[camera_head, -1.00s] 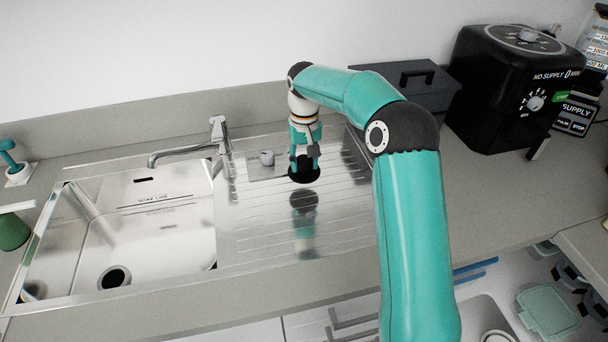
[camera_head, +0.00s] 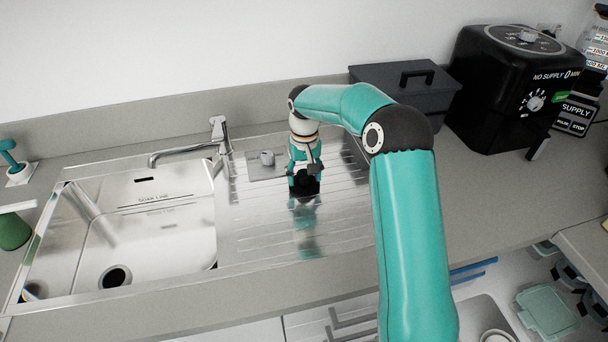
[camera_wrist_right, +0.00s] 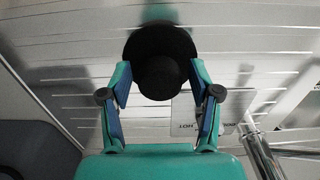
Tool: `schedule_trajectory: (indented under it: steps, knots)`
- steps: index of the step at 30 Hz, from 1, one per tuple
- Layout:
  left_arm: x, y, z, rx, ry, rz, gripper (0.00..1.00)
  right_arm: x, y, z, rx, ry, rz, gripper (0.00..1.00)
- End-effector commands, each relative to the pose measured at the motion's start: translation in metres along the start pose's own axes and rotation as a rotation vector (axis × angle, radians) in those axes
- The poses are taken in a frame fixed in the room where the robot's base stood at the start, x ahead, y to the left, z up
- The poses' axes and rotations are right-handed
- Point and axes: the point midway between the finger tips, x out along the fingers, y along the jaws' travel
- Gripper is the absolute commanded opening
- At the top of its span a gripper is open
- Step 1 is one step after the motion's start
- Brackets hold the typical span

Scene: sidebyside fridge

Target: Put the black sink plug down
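The black sink plug (camera_head: 305,187) rests on the ribbed metal drainboard (camera_head: 340,222), right of the sink basin. In the right wrist view the plug (camera_wrist_right: 160,42) shows as a round disc with a rounded knob facing the camera. My right gripper (camera_head: 305,175) points down over it. In the wrist view its two fingers (camera_wrist_right: 160,72) are spread on either side of the knob, with narrow gaps showing, so it looks open around the plug. In the head view the gripper hides part of the plug. My left gripper is not in view.
The sink basin (camera_head: 158,225) with a drain hole and the tap (camera_head: 190,152) are on the left. A dark lidded box (camera_head: 425,95) and a black appliance (camera_head: 505,90) stand behind right. The front drainboard is clear.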

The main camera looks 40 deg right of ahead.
Motion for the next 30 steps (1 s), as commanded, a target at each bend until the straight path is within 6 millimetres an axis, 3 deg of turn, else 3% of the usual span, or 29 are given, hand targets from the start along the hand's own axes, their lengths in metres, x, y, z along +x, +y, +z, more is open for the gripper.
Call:
schedule_trajectory:
  steps: [8, 14, 30]
  knots:
    - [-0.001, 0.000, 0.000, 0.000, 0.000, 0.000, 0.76, -0.001, 0.000, 0.000, 0.000, 0.000, 0.000, 0.66]
    - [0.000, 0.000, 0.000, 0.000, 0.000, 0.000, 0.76, -0.013, -0.001, -0.001, 0.000, 0.004, 0.000, 0.66]
    - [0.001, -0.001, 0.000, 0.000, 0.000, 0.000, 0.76, -0.110, -0.001, -0.001, -0.002, 0.002, 0.000, 0.66]
